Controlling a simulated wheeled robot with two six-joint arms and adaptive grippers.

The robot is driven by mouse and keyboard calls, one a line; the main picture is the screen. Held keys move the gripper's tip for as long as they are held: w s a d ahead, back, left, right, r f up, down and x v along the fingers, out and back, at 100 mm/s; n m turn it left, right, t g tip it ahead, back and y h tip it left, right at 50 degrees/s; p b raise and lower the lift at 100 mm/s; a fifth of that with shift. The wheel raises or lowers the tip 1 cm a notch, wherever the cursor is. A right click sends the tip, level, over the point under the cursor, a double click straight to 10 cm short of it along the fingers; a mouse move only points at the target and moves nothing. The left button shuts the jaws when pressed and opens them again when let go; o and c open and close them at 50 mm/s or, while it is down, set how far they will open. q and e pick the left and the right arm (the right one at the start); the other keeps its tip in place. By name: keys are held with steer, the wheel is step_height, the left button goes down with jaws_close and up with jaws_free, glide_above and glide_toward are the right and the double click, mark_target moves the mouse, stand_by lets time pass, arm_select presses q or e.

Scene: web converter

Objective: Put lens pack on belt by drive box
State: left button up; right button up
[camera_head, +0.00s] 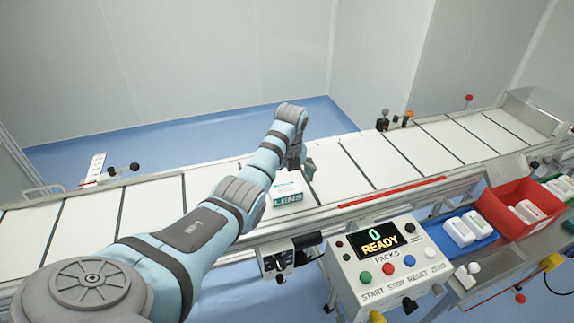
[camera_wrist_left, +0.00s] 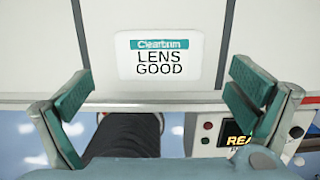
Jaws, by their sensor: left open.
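A white lens pack (camera_head: 287,191) with a teal label band lies flat on the white slatted belt (camera_head: 150,198), near its front edge. In the left wrist view the lens pack (camera_wrist_left: 160,60) reads "LENS GOOD". My left gripper (camera_head: 304,166) is over the belt just beyond the pack. In the left wrist view its teal fingers (camera_wrist_left: 160,88) are spread wide, empty and apart from the pack. A grey metal housing (camera_head: 538,112) stands at the belt's far right end; I cannot tell whether it is the drive box. My right gripper is not in view.
A control box (camera_head: 375,262) showing "0 READY" stands in front of the belt. A blue tray (camera_head: 481,240) and a red bin (camera_head: 500,202) holding white packs are at the right. Small sensors (camera_head: 383,121) line the back rail. The belt right of the gripper is clear.

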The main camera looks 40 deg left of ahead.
mark_target(288, 193)
arm_select(q)
step_height(288, 193, up, 6)
steer(key=shift+s+d+r, duration=0.25)
steer(key=shift+s+d, duration=0.1)
steer(key=shift+d, duration=0.05)
